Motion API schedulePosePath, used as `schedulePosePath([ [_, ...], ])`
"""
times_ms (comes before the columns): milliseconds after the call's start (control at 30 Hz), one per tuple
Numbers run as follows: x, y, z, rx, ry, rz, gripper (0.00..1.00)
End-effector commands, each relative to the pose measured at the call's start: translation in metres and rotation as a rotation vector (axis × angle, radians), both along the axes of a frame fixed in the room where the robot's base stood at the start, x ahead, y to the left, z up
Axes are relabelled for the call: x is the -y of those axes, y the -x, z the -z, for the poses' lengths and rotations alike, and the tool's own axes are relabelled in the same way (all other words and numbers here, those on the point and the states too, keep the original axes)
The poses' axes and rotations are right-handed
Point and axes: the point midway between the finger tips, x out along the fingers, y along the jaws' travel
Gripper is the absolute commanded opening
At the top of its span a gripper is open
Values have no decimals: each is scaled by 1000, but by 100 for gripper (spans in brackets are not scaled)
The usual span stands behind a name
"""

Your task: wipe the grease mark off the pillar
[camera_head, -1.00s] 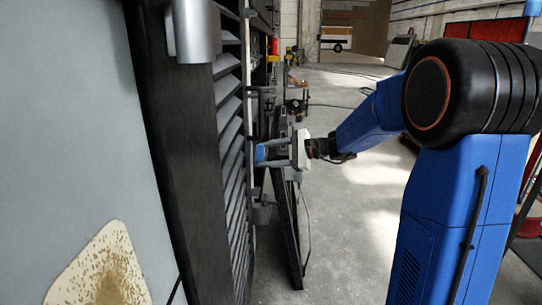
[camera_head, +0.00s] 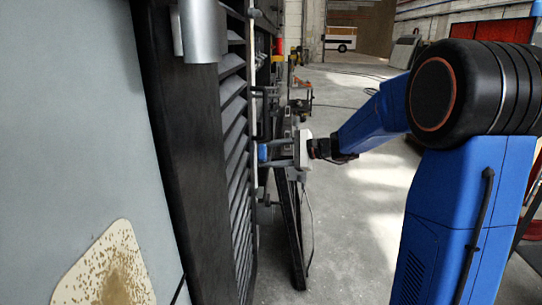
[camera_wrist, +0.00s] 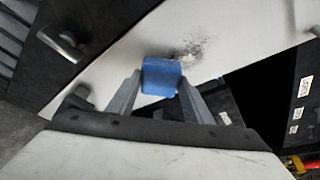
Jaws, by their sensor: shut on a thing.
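The pillar (camera_wrist: 245,25) is a pale, flat upright surface that runs diagonally across the wrist view. A dark, speckled grease mark (camera_wrist: 190,48) is on it, just beyond the blue block. My gripper (camera_wrist: 160,84) is shut on the small blue block (camera_wrist: 162,76), which covers the area just below the mark. I cannot tell whether the block touches the pillar. In the head view my gripper (camera_head: 282,152) points left, with the blue block (camera_head: 263,152) at its tips beside a narrow pale strip. The mark is not visible there.
A black louvred panel (camera_head: 236,130) and dark frame (camera_head: 175,150) stand to the left. A metal handle (camera_wrist: 62,44) and dark fittings are close to the pillar. A dark board (camera_head: 289,230) leans below my gripper. Open concrete floor (camera_head: 345,225) lies to the right.

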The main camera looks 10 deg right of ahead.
Motion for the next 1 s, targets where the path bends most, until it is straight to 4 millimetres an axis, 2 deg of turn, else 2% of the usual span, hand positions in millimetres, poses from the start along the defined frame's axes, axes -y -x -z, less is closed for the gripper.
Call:
schedulePosePath([
  [1000,-14,-4,-1,0,0,0,28],
])
